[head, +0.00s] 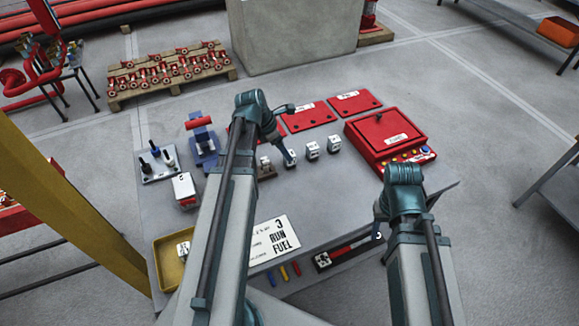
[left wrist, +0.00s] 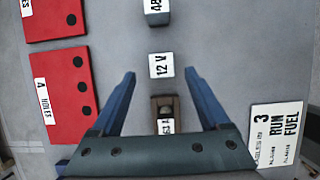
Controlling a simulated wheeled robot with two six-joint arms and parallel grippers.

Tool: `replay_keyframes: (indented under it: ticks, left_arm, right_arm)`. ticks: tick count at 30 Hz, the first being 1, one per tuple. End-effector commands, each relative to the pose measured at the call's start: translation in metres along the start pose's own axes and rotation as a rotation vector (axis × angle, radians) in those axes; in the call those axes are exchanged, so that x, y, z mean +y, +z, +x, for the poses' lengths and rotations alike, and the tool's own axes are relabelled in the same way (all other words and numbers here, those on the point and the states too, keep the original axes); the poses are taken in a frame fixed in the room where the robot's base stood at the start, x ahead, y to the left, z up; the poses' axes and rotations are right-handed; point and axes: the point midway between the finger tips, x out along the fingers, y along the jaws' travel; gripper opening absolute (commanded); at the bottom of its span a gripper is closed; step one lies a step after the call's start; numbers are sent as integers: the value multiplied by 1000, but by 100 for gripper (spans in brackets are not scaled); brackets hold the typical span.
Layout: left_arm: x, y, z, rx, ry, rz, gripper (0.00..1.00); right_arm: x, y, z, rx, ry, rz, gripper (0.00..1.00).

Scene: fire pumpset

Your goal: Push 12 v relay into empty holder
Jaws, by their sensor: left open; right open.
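The 12 V relay (left wrist: 161,65) is a small block with a white label in the left wrist view; it also shows in the head view (head: 290,158). A brown holder (left wrist: 154,104) with a round grey piece inside and a partly hidden label stands below it in that picture, apart from it. The holder also shows in the head view (head: 267,173). My left gripper (left wrist: 160,73) is open above them, fingers either side, holding nothing. My right gripper (head: 381,213) is at the table's right side, mostly hidden by its arm; I see nothing held.
Two other white blocks (head: 312,150) (head: 334,144) stand in the same row. Red plates (head: 310,117) and a red box (head: 390,140) lie behind. A yellow tray (head: 163,250) and a RUN FUEL sign (head: 262,250) are at the front left.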

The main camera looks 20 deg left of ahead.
Motion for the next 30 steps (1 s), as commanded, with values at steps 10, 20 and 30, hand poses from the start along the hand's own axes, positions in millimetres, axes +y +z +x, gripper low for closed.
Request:
replay_keyframes:
  ticks: [10,20,30]
  left_arm:
    - [0,0,11,0,0,1,79]
    - [-2,-2,51,0,-1,1,79]
    - [-3,0,57,0,-1,0,79]
  right_arm:
    - [-1,-1,10,0,0,0,50]
    - [-5,-3,48,0,0,0,50]
    - [-5,-3,52,0,0,0,50]
